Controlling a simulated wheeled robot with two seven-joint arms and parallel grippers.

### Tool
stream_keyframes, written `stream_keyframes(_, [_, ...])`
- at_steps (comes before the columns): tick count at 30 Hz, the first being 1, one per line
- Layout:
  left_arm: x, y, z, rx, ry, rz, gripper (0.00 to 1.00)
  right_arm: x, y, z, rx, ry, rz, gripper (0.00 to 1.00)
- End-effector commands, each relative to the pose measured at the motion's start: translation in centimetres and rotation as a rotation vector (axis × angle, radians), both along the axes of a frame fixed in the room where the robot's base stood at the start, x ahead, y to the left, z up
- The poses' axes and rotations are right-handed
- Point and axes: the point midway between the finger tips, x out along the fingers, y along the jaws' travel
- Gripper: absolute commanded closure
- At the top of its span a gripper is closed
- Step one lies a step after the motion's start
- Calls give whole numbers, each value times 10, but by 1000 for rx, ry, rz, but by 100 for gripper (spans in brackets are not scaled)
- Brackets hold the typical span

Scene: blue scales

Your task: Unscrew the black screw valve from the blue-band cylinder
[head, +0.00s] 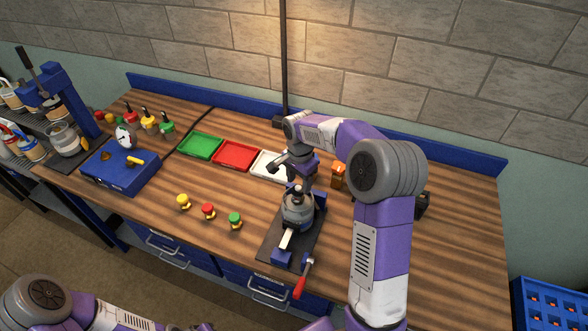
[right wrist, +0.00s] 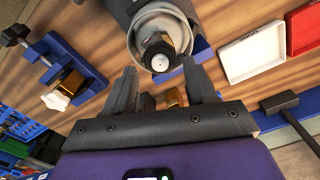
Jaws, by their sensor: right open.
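A grey cylinder (head: 297,212) stands upright in a clamp stand near the front of the bench in the head view. I cannot make out a clear blue band on it. A dark screw valve (head: 298,191) sits on its top. The right wrist view shows the cylinder's round top (right wrist: 138,30) and the valve, with a black, pale-centred knob (right wrist: 160,58) and a brass body. My right gripper (head: 287,166) is above the cylinder. Its two fingers (right wrist: 160,70) are open, spread either side of the knob, with nothing held. My left arm shows at the lower left; its gripper is out of view.
Green (head: 200,145), red (head: 237,155) and white (head: 267,166) trays lie behind the clamp. Yellow, red (head: 208,211) and green valves stand to its left. A red-handled clamp lever (head: 301,284) sticks out in front. A blue gauge box (head: 120,170) stands further left.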

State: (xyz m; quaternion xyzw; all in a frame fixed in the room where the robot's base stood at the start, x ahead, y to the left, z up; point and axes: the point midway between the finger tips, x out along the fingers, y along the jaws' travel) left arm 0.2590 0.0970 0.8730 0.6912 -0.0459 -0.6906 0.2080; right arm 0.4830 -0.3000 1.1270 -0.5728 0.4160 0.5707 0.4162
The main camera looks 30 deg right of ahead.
Motion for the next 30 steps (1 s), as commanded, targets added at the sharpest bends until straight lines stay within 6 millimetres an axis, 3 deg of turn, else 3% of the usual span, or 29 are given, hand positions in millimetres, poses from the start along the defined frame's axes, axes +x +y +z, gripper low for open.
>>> stream_keyframes(9, [1,0,2,0,-1,0,100,-1,0,-47,2,4,1,44])
stream_keyframes(22, [1,0,2,0,-1,0,100,0,1,-58,1,0,2,44])
stream_keyframes(30, [1,0,2,0,-1,0,100,0,1,-58,2,1,2,85])
